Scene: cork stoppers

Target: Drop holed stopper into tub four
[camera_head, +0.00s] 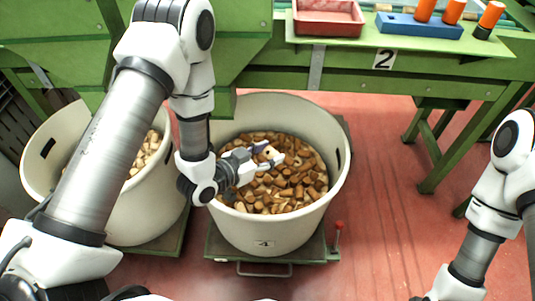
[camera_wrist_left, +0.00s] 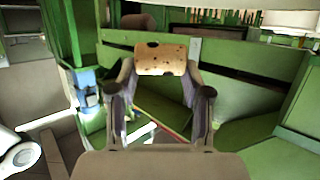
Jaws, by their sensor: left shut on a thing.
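My left gripper (camera_head: 265,156) is over tub four (camera_head: 290,232), a cream tub with a "4" label on its front, full of brown corks. In the left wrist view, the two fingers of the left gripper (camera_wrist_left: 162,66) are shut on the holed stopper (camera_wrist_left: 161,59), a pale tan cork with dark pits and a notch-like dark mark on its top edge. In the head view the stopper is small among the similar corks. Its height above the heap is hard to tell. My right arm shows at the right edge, but its gripper is out of view.
Another cream tub (camera_head: 150,218) with paler corks stands to the left, partly behind my left arm. A green bench (camera_head: 345,80) marked "2" runs behind, holding a red tray (camera_head: 328,30) and a blue block (camera_head: 420,27) with orange pieces. Red floor lies open at right.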

